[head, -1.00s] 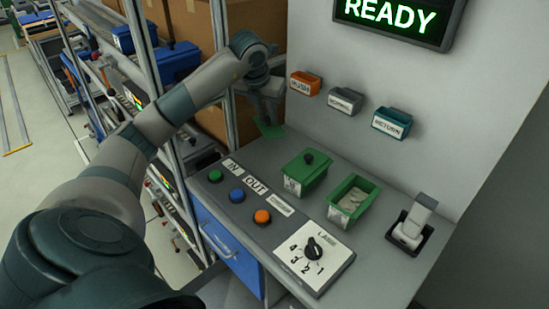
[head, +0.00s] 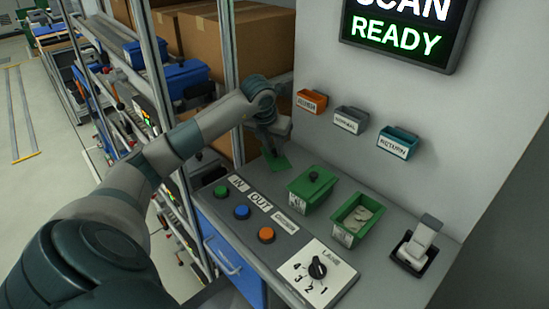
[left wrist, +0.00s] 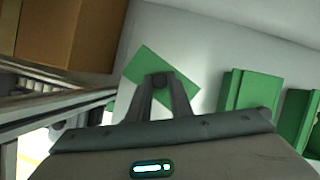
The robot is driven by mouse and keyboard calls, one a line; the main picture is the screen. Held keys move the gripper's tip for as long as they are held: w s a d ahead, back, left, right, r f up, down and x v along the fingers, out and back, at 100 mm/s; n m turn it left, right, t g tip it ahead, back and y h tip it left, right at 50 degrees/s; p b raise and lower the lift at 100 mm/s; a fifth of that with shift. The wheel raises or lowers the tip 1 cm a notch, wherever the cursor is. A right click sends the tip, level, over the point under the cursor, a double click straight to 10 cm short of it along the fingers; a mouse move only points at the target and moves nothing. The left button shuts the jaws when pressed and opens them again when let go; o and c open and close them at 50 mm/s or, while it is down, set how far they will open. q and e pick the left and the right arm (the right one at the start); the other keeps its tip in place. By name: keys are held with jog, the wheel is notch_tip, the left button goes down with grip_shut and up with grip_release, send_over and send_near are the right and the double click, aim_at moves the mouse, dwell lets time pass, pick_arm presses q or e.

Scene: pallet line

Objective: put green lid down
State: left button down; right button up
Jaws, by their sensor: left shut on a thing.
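The green lid (head: 279,161) is at the back left of the grey console top, below my left gripper (head: 271,149). In the left wrist view the green lid (left wrist: 178,74) is a flat rectangle, with its dark knob between the fingertips of my left gripper (left wrist: 161,82). The gripper is shut on the lid's knob. The lid looks close to the console surface; I cannot tell whether it touches. An open green bin (head: 357,219) with pale contents stands on the console. Another green bin (head: 311,188) beside it has a lid with a black knob. My right gripper does not show.
The console (head: 385,245) carries green, blue and orange buttons, a lane dial (head: 317,268) and a white scanner in a dark holder (head: 415,245). Orange, grey and teal wall holders (head: 398,143) hang behind. A metal rack post (head: 233,90) stands close left of the gripper.

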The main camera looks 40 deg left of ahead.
aim_at(274, 158)
pick_arm(q)
jog(key=shift+f, duration=0.25)
jog(key=shift+f, duration=0.15)
notch_tip(274, 158, down, 4)
jog(key=shift+r+p, duration=0.25)
jog(key=shift+p, duration=0.45)
jog(key=shift+f, duration=0.25)
jog(key=shift+f, duration=0.1)
jog(key=c, duration=1.6)
grip_release()
